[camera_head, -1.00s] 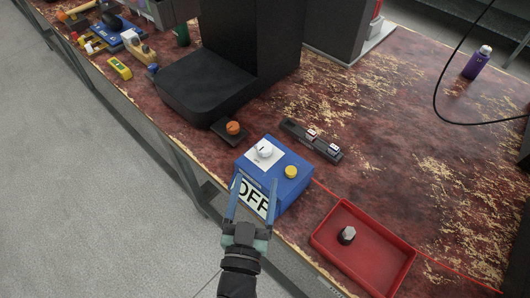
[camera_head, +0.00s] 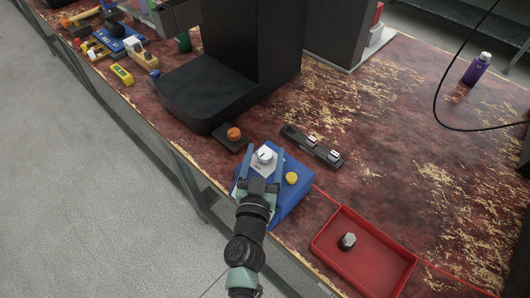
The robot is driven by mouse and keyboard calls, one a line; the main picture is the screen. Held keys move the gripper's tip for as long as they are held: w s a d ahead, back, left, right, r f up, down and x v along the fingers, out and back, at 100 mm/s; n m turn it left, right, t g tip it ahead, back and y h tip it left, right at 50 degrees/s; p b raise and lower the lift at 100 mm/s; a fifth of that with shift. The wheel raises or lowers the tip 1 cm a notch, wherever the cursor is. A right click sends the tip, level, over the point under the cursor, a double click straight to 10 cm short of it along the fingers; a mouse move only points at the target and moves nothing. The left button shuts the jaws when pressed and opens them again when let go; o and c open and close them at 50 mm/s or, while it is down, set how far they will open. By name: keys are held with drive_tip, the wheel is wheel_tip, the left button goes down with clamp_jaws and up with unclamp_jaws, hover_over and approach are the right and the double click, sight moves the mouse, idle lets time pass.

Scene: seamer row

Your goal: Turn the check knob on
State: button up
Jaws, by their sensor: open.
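The check knob (camera_head: 265,156) is a white round knob on a white plate on top of the blue box (camera_head: 292,203). A yellow button (camera_head: 291,178) sits beside it on the same box. My gripper (camera_head: 264,151) is open over the box, with one finger on each side of the knob in the picture. I cannot tell whether the fingers touch the knob. My gripper and wrist hide most of the box's front face and its OFF sign.
A red tray (camera_head: 330,252) with a grey-topped dark knob stands to the right. An orange button on a black base (camera_head: 233,134) and a black rail with two small blocks (camera_head: 297,134) lie behind the box. A large black machine (camera_head: 205,95) stands behind left.

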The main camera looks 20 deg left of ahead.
drive_tip(key=shift+w, duration=0.25)
clamp_jaws()
drive_tip(key=shift+a, duration=0.1)
